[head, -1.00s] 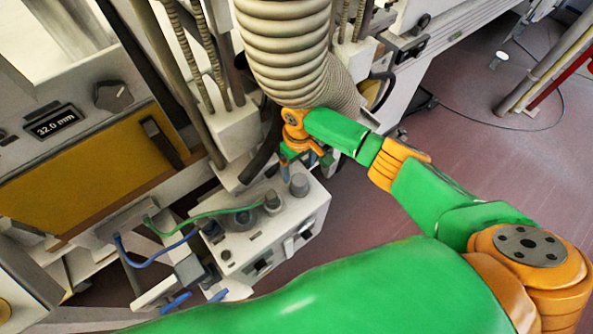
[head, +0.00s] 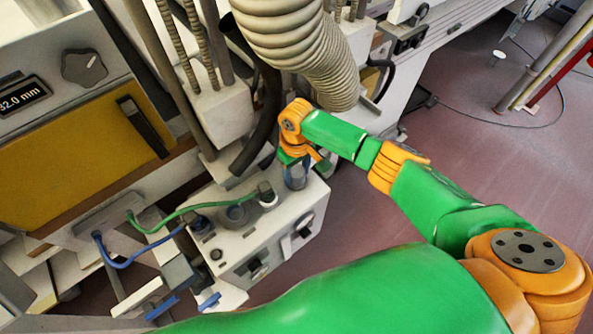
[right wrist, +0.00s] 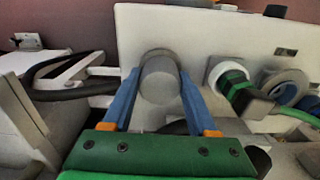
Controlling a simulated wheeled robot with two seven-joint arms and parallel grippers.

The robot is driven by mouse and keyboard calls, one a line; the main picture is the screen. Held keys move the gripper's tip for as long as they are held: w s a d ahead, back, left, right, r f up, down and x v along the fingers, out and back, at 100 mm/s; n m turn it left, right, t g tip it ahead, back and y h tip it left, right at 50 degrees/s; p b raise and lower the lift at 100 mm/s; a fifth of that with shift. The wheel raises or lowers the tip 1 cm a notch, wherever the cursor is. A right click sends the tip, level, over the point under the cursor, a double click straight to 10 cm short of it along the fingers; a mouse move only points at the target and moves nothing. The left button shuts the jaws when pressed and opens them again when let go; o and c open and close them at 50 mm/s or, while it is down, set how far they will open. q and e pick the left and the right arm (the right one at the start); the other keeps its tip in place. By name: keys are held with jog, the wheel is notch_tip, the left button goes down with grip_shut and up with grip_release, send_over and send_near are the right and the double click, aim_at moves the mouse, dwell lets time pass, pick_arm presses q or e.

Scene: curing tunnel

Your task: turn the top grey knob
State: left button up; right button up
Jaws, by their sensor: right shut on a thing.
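The top grey knob (head: 296,181) stands on the top face of a white control box (head: 240,240), at its far right corner. My right gripper (head: 296,168) reaches down over it and hides its upper part in the head view. In the right wrist view the round grey knob (right wrist: 160,80) sits between the two blue fingers of my right gripper (right wrist: 160,85), which are shut on it, one on each side. I cannot tell from these frames whether the knob has turned. My left gripper is not in view.
A green-cabled plug (head: 266,194) and a grey round socket (head: 235,214) sit beside the knob. A thick ribbed hose (head: 300,50) hangs close behind my right gripper. Open floor (head: 470,150) lies to the right.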

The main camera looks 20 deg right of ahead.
aim_at(296, 171)
jog(key=shift+r+m+p, duration=0.35)
jog(key=shift+m+p, duration=0.15)
jog(key=shift+p, duration=0.2)
jog(key=shift+f+m, duration=0.15)
jog(key=shift+m, duration=0.25)
jog(key=shift+f, duration=0.2)
jog(key=o, duration=1.4)
jog(key=shift+w, duration=0.1)
notch_tip(296, 171, up, 7)
jog(key=shift+p, duration=0.35)
